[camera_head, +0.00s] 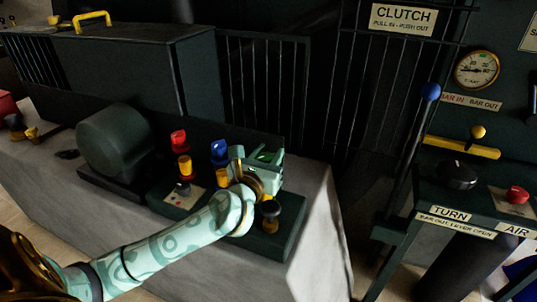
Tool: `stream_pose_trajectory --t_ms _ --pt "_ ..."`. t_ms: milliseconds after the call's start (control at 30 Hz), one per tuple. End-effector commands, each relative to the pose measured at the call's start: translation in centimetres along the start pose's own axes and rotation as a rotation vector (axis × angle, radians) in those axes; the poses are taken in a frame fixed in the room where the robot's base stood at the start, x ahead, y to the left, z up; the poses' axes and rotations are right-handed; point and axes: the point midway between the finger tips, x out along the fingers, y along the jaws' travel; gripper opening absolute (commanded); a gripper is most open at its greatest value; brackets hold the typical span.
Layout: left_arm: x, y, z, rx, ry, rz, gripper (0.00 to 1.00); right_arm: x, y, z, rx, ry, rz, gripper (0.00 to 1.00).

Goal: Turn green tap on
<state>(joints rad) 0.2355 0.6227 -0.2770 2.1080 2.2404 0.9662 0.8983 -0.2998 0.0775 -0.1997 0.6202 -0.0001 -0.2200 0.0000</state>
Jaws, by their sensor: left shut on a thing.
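My left arm reaches in from the lower left, and my left gripper (262,158) is over the row of taps on the dark green base. It is shut on the green tap (266,156), whose darker green top shows between the pale fingers. The tap's lower part is hidden by my gripper and wrist, so its turn position cannot be told. My right gripper is out of view.
A red tap (178,138) and a blue tap (219,149) stand left of my gripper. A black tap (270,208) stands close in front. At right are a blue-knobbed lever (430,92), a gauge (476,69) and a red button (517,195).

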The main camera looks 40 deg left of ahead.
Motion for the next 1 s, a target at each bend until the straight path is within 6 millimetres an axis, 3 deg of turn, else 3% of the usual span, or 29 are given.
stream_pose_trajectory --t_ms 367,633,1000 --pt "-0.1 0.1 0.3 -0.006 0.001 0.118 0.11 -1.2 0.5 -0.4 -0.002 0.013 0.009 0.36" --pt "-0.1 0.4 0.1 -0.006 0.003 0.335 0.11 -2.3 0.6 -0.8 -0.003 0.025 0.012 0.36" --pt "-0.3 0.9 -0.2 -0.004 0.004 0.623 0.11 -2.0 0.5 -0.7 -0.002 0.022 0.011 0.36"
